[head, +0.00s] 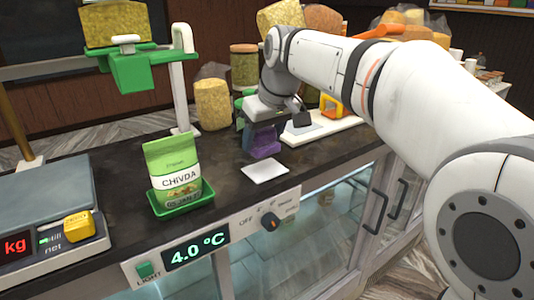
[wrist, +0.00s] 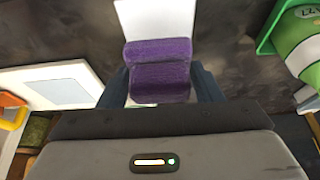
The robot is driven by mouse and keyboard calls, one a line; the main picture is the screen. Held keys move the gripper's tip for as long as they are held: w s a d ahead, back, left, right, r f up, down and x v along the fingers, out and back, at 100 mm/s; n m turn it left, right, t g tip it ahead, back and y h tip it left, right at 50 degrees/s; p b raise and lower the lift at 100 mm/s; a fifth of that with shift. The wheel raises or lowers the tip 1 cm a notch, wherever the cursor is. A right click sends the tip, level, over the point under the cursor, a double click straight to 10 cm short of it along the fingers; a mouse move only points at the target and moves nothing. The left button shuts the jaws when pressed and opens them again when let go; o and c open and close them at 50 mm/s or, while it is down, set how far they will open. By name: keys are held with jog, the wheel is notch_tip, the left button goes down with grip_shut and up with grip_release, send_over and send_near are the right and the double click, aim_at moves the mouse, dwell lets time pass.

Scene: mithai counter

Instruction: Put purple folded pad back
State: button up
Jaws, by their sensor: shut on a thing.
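The purple folded pad (head: 264,142) is held between the fingers of my gripper (head: 260,128), just behind a flat white card (head: 265,171) on the dark counter. In the wrist view the pad (wrist: 158,68) sits between the two dark fingers of my gripper (wrist: 160,84), its fold facing up. The white card (wrist: 155,18) shows beyond the pad and partly under it in that view. The pad is low over the counter; whether it touches the surface I cannot tell.
A green tray (head: 182,208) with a Chivda packet (head: 175,172) stands left of the card. A white board (head: 320,129) lies to the right. A scale (head: 45,215), a green-and-white stand (head: 183,90) and a snack bag (head: 212,104) are nearby. The counter's front edge is close.

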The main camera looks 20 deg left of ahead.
aim_at(266, 145)
jog(key=shift+d+f, duration=0.1)
jog(key=shift+f, duration=1.9)
jog(key=shift+s, duration=0.1)
jog(key=shift+f, duration=0.2)
jog(key=o, duration=0.9)
jog(key=shift+o, duration=0.2)
jog(key=shift+r, duration=0.5)
jog(key=v, duration=1.1)
jog(key=shift+r, duration=0.2)
